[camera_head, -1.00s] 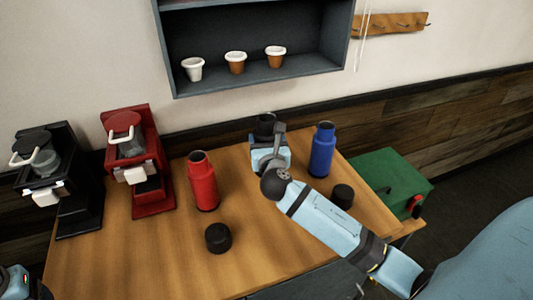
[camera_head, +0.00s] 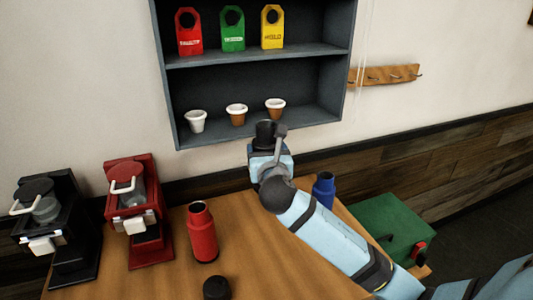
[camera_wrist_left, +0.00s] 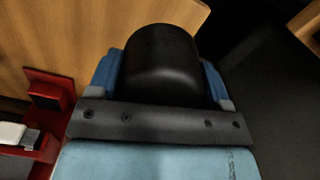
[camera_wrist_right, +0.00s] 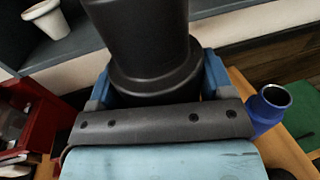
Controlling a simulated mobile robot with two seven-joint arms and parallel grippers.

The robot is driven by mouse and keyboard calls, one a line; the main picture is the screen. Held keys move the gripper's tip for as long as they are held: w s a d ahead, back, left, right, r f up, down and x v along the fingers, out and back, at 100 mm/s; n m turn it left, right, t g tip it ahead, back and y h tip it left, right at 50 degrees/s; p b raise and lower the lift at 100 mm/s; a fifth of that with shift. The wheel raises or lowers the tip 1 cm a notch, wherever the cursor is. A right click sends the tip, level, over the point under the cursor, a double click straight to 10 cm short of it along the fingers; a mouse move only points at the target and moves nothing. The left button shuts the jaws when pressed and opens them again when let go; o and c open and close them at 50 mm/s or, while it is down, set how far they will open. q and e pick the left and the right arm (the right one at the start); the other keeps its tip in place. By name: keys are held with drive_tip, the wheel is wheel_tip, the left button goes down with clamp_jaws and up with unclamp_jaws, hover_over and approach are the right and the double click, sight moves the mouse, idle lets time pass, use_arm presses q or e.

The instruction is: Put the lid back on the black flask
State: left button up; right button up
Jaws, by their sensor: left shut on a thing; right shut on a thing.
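My right gripper (camera_head: 268,148) is shut on the black flask (camera_head: 265,131), raised in front of the wall below the shelf. The right wrist view shows the dark flask (camera_wrist_right: 148,50) between the blue fingers of this gripper (camera_wrist_right: 157,85), its upper end cut off by the picture edge. My left gripper (camera_wrist_left: 160,85) is outside the head view. The left wrist view shows it shut on a round black lid (camera_wrist_left: 162,62), apart from the flask.
A blue flask (camera_head: 323,190) is behind my right arm. Red (camera_head: 137,225) and black (camera_head: 50,230) brewers stand left. A shelf (camera_head: 250,140) hangs above.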

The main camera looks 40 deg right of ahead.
drive_tip(key=o, duration=0.4)
drive_tip(key=c, duration=0.5)
drive_tip(key=shift+o, duration=0.2)
use_arm(q)
wheel_tip(320, 180, up, 2)
drive_tip(key=shift+r+p, duration=0.1)
drive_tip(key=shift+p, duration=0.95)
drive_tip(key=shift+r+p, duration=0.95)
use_arm(e)
drive_tip(key=s+a+f+n+t+y, duration=0.1)
drive_tip(key=s+a+f+n+y, duration=0.4)
drive_tip(key=s+a+f, duration=0.6)
drive_tip(key=a+y, duration=0.1)
drive_tip(key=y, duration=0.1)
drive_tip(key=shift+s+a+t+y, duration=0.25)
drive_tip(key=shift+a+t+y, duration=0.1)
drive_tip(key=shift+t+y, duration=0.05)
drive_tip(key=shift+f, duration=0.1)
